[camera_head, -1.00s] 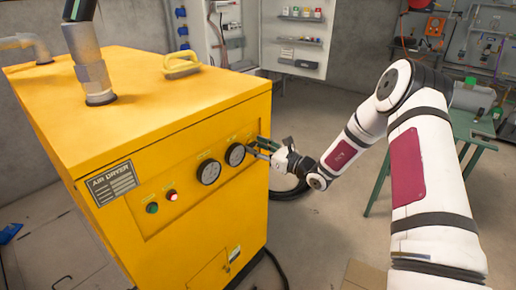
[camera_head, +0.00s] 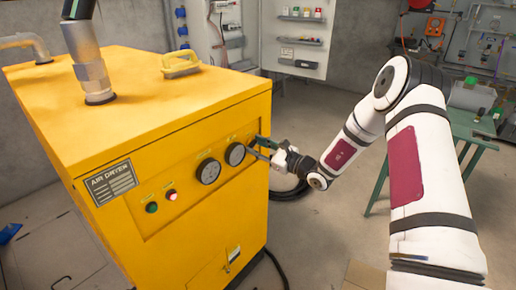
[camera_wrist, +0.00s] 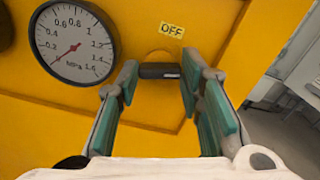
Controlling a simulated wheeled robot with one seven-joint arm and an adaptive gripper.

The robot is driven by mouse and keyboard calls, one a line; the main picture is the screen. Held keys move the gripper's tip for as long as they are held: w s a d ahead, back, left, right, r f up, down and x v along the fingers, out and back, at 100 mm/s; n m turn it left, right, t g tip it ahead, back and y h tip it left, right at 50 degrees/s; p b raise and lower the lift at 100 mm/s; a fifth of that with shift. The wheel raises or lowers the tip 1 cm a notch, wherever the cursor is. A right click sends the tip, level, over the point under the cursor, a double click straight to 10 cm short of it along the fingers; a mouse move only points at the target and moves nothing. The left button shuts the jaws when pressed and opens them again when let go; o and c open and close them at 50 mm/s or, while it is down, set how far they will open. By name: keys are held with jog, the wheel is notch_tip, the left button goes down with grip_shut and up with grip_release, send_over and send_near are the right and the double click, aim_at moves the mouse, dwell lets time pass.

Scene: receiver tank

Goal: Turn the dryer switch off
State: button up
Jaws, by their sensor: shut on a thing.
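The yellow air dryer (camera_head: 170,120) stands at the left in the head view. Its dark switch knob (camera_wrist: 160,71) shows in the wrist view between my fingertips, with its bar lying roughly level across that picture. A yellow "OFF" label (camera_wrist: 172,30) is just above it, slightly right. My gripper (camera_head: 262,148) is at the right end of the dryer's front panel, beside the gauges. In the wrist view my gripper (camera_wrist: 160,76) has its green-padded fingers on either side of the knob, shut on it. In the head view the fingers hide the knob.
A black hose (camera_head: 290,192) lies on the floor behind my gripper. A green table (camera_head: 470,130) stands at the right.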

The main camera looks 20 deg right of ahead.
jog(key=n+b, duration=1.1)
jog(key=n, duration=0.3)
jog(key=shift+f+b, duration=0.15)
jog(key=shift+b, duration=0.15)
jog(key=shift+n, duration=0.4)
jog(key=o, duration=0.9)
jog(key=v, duration=1.2)
